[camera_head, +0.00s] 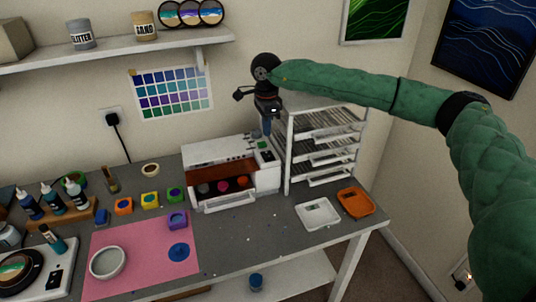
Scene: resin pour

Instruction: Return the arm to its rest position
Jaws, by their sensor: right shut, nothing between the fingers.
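My right arm (390,92), in a padded green sleeve, reaches in from the right edge across the upper part of the head view. Its wrist bends down, and my right gripper (267,128) points downward, shut and empty. The gripper shows just above the back right part of a white machine (232,203), close to its small green-marked panel (264,150). I cannot tell whether the fingertips touch the machine. My left gripper is not in view.
A white drying rack (288,155) stands right beside the gripper. A white tray (318,214) and an orange tray (356,202) lie at the table's right end. A pink mat (112,283) with a pale bowl (107,263) is front left. A shelf (110,48) hangs above.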

